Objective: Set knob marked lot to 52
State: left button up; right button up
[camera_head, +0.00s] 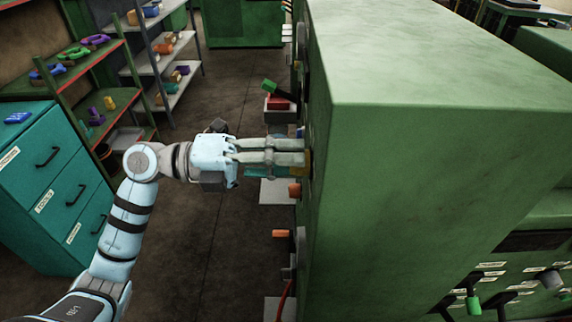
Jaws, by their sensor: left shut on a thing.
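My left gripper (302,158) reaches in from the left to the side panel of the green machine (420,150). Its fingers are shut on a knob (308,163) on that panel. Only a small yellowish edge of the knob shows past the fingertips. The panel is seen nearly edge-on, so no lot marking, scale or number can be read and the knob's setting cannot be told. My right gripper is not in view.
Orange handles (294,190) (280,234) and a green-tipped lever (270,86) stick out from the same panel, close to my left gripper. A teal drawer cabinet (50,185) and shelves with parts stand at left. The floor between is clear.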

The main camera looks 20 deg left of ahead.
pick_arm(q)
jog(key=shift+m+b, duration=2.65)
jog(key=shift+m, duration=0.95)
jog(key=o, duration=1.2)
jog(key=shift+c, duration=0.2)
